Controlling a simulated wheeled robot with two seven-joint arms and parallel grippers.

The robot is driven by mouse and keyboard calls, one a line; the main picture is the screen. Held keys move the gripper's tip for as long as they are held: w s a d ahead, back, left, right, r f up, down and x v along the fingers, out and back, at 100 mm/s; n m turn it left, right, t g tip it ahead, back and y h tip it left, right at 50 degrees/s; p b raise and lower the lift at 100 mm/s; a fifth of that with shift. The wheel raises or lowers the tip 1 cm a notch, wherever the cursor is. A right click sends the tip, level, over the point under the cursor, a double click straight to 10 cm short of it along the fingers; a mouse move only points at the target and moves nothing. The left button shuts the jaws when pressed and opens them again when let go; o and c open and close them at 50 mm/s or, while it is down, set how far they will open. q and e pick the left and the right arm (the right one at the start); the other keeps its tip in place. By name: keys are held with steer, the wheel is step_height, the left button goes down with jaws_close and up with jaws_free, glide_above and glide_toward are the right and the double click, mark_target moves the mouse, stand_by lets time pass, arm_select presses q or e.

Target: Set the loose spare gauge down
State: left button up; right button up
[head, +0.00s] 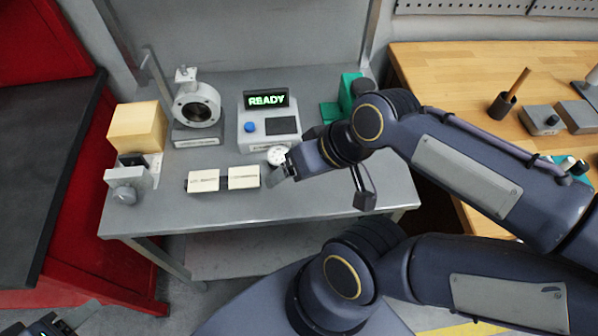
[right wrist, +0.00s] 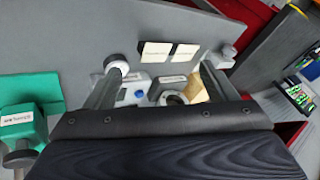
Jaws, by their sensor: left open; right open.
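The spare gauge (head: 278,155), small and round with a white face, is at the front of the grey bench, just before the READY box. In the right wrist view the gauge (right wrist: 117,61) is at the tip of the left-hand finger; whether they touch is unclear. My right gripper (head: 283,172) reaches in from the right, low over the bench beside the gauge. In its wrist view the right gripper (right wrist: 160,75) has its fingers wide apart, with nothing clamped between them. My left gripper (head: 72,322) is open and empty at the bottom left, away from the bench.
Two pale label plates (head: 204,181) lie left of the right gripper. The READY box (head: 268,126), a valve body (head: 196,104), a wooden block (head: 138,126) and a green fixture (head: 330,112) stand behind. The front strip of the grey bench (head: 250,208) is clear.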

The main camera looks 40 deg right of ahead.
steer(key=shift+o, duration=0.4)
steer(key=shift+s+a+f, duration=0.1)
steer(key=shift+s+a, duration=0.05)
steer(key=shift+s, duration=0.15)
steer(key=m+g+h+p, duration=0.2)
steer(key=m+g+h, duration=0.25)
steer(key=m, duration=0.25)
glide_above(279, 155)
steer(key=shift+g+y, duration=0.35)
steer(key=shift+y, duration=0.1)
step_height(279, 155, down, 9)
steer(key=shift+s+a+f, duration=0.1)
steer(key=shift+s+f, duration=0.05)
steer(key=shift+f, duration=0.85)
step_height(279, 155, down, 7)
steer(key=shift+r+p, duration=0.15)
steer(key=shift+p, duration=0.7)
steer(key=shift+w, duration=0.2)
steer(key=c, duration=1.3)
steer(key=shift+o, duration=0.2)
steer(key=shift+r, duration=0.1)
steer(key=shift+r, duration=0.1)
